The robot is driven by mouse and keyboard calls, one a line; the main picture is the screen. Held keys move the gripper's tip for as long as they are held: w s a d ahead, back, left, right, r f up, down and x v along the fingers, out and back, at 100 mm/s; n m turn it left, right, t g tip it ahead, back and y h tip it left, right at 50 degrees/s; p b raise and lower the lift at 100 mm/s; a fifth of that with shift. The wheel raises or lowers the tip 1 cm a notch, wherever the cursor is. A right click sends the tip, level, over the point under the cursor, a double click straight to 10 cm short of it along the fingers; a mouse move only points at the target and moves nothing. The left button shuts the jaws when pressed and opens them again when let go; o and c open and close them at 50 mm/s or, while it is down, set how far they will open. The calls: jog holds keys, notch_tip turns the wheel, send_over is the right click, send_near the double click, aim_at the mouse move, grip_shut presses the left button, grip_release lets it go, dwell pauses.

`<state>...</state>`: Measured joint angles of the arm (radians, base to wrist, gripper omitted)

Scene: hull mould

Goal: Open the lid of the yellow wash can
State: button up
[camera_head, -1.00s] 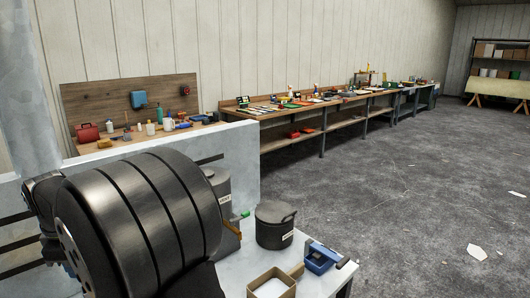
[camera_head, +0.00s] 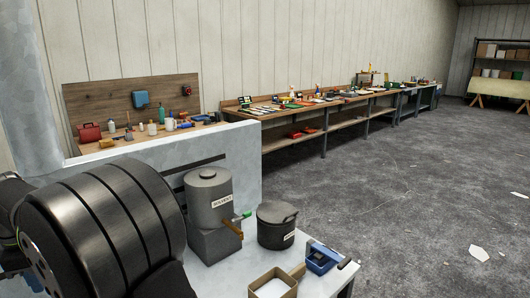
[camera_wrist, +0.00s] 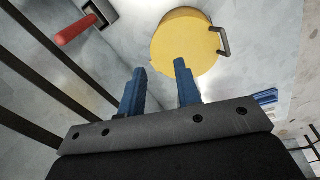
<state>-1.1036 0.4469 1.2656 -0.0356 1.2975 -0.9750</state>
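The yellow wash can (camera_wrist: 185,38) shows in the wrist view at top centre, seen from above as a round yellow top. A dark bent handle (camera_wrist: 223,42) sticks out at its right edge. The top looks closed. My gripper (camera_wrist: 160,67) has two blue fingers, set apart with nothing between them. The right fingertip overlaps the can's lower edge in the picture; whether it touches I cannot tell. In the head view the yellow can and my gripper are not visible; my dark arm covers the lower left.
In the head view, a grey labelled solvent can (camera_head: 209,200) stands on a block, beside a dark lidded pot (camera_head: 277,225), an open box (camera_head: 272,284) and a blue tool (camera_head: 322,258). A red grip (camera_wrist: 75,29) lies left of the yellow can in the wrist view.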

jog(key=w+d+f+m+t+y, duration=0.1)
jog(key=w+d+f+m+t, duration=0.15)
jog(key=w+d+m, duration=0.85)
jog(key=s+a+r+n+g+h, duration=0.2)
jog(key=s+a+r+n+g, duration=0.15)
jog(key=s+a+n, duration=1.3)
notch_tip(320, 180, down, 9)
jog(key=s+m, duration=0.2)
jog(key=m, duration=0.1)
jog(key=s+d+r+g+h, duration=0.1)
jog(key=s+d+r+h, duration=0.1)
jog(key=r, duration=0.5)
jog(key=shift+d+n+g, duration=0.3)
jog(key=shift+d+n, duration=0.05)
jog(key=shift+d, duration=0.4)
